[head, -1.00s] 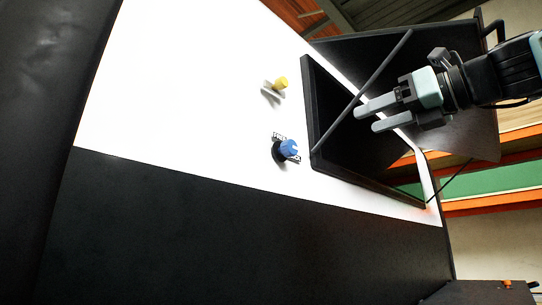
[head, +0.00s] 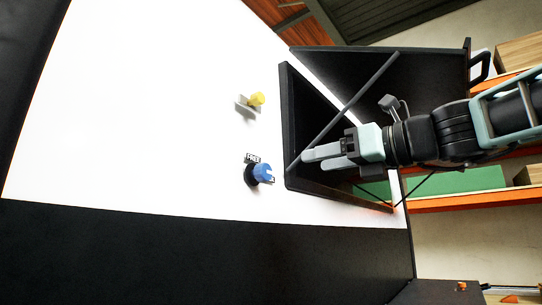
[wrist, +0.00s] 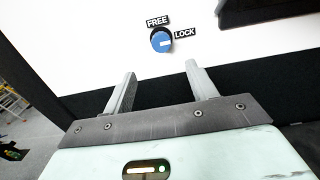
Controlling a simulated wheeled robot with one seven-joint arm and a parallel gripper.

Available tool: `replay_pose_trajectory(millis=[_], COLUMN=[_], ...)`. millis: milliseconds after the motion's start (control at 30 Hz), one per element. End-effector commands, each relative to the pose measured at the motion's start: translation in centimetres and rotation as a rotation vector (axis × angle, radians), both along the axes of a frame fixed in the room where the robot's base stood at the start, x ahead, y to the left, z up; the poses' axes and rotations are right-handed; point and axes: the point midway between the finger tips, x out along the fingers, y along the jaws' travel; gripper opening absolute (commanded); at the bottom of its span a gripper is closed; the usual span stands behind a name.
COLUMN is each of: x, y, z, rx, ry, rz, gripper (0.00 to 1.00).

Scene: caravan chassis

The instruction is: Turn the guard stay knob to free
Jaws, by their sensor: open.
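The guard stay knob is blue on a dark base and sits on the white panel (head: 150,110), at the centre of the head view (head: 263,172). It shows near the top of the wrist view (wrist: 161,41), with a FREE label (wrist: 157,21) above left and a LOCK label (wrist: 185,31) to its right. A pale mark on the knob points toward LOCK. My gripper (head: 312,160) is open and empty, to the right of the knob and apart from it. In the wrist view its fingers (wrist: 160,70) point toward the knob, one either side below it.
A dark open hatch frame (head: 288,120) with a raised flap (head: 430,80) lies around my gripper, and a thin stay rod (head: 355,100) crosses it. The panel left of the knobs is clear.

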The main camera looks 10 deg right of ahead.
Motion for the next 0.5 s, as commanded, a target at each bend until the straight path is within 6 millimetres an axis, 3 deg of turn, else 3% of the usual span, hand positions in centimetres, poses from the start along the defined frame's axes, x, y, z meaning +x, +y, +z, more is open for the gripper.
replay_pose_trajectory(millis=[133,500], x=[1.1,6.5], y=[0.6,6.3], z=[0.4,0.2], rx=[0.002,0.004], ry=[0.005,0.004], rz=[-0.007,0.000], gripper=[0.57,0.57])
